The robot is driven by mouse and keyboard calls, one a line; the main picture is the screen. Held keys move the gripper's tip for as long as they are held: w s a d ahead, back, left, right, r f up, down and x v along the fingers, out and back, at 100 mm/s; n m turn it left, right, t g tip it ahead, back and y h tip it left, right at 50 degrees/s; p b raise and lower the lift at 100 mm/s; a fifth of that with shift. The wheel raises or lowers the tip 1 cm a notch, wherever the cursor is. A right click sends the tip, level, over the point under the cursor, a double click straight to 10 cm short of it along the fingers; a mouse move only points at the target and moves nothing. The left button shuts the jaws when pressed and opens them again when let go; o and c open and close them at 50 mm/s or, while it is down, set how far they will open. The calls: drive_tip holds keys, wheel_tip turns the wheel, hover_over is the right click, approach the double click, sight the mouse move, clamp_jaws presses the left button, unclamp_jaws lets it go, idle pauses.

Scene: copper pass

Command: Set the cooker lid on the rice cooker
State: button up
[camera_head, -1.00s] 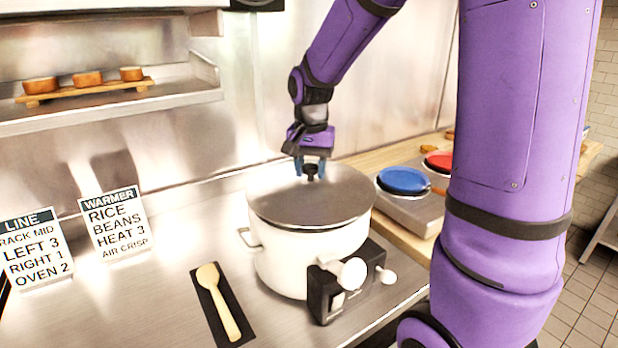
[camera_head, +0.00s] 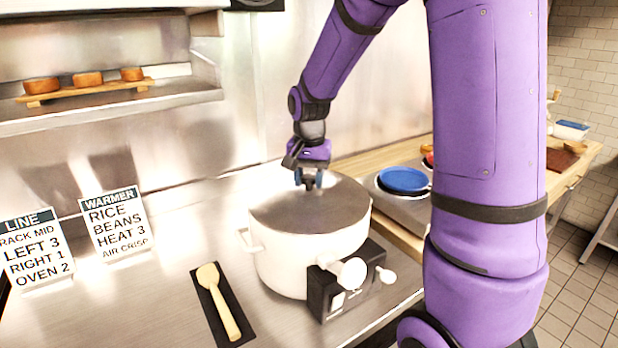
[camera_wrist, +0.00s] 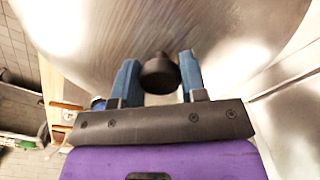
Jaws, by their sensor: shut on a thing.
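The rice cooker (camera_head: 305,262) is a white pot with side handles and a black control box in front; it stands upright on the steel counter. The cooker lid (camera_head: 315,212) is a grey metal disc lying about level across the mouth of the pot, at its rim. I cannot tell whether it touches all around. My gripper (camera_head: 309,182) points down over the lid, shut on its dark knob. In the wrist view the knob (camera_wrist: 159,74) sits between the two blue fingers of my gripper (camera_wrist: 160,78), with the brushed lid (camera_wrist: 155,25) behind it.
A wooden spoon (camera_head: 226,305) lies on a dark mat left of the cooker. Two signs (camera_head: 115,226) stand against the back wall. A blue round lid (camera_head: 404,180) lies on a steel unit at right. A shelf (camera_head: 120,108) holds a board of small brown pots.

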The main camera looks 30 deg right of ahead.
sight(309, 176)
drive_tip(key=shift+f, duration=0.15)
drive_tip(key=o, duration=1.2)
wheel_tip(309, 176, up, 12)
drive_tip(key=s+a+r+n+t, duration=0.1)
drive_tip(key=s+a+n, duration=0.1)
drive_tip(key=s, duration=0.6)
drive_tip(key=s+a+r+n+t, duration=0.1)
drive_tip(key=s+n, duration=0.3)
drive_tip(key=s, duration=0.4)
drive_tip(key=s+a+r+n+t, duration=0.1)
drive_tip(key=s+a+n+t, duration=0.2)
drive_tip(key=s, duration=0.4)
drive_tip(key=shift+s+a+r, duration=0.3)
drive_tip(key=shift+s+r, duration=0.05)
drive_tip(key=shift+s, duration=0.05)
